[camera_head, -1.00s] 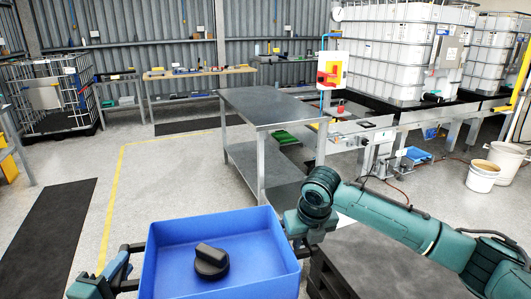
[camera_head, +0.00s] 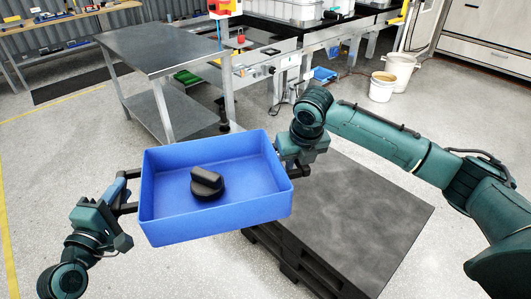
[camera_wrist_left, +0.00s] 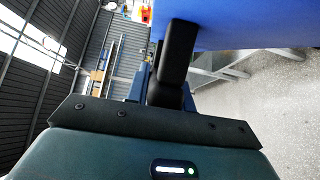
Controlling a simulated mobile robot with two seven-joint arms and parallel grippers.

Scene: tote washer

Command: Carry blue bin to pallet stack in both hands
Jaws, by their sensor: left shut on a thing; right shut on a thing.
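The blue bin (camera_head: 235,212) is held level in the air in front of me, with a black knob-like cap (camera_head: 207,184) lying inside it. My left gripper (camera_head: 128,192) is shut on the bin's left side. My right gripper (camera_head: 287,163) is shut on its right side. In the left wrist view a black finger (camera_wrist_left: 178,60) lies against the blue bin wall (camera_wrist_left: 240,22). The pallet stack (camera_head: 350,215), dark with a flat grey top, stands on the floor just right of the bin. The bin's near right part overlaps the stack's left edge in the picture.
A steel table (camera_head: 160,50) with a lower shelf stands behind the bin. A conveyor frame (camera_head: 290,60) runs behind it to the right. White buckets (camera_head: 382,86) stand on the floor at the back right. The floor left of the bin is clear.

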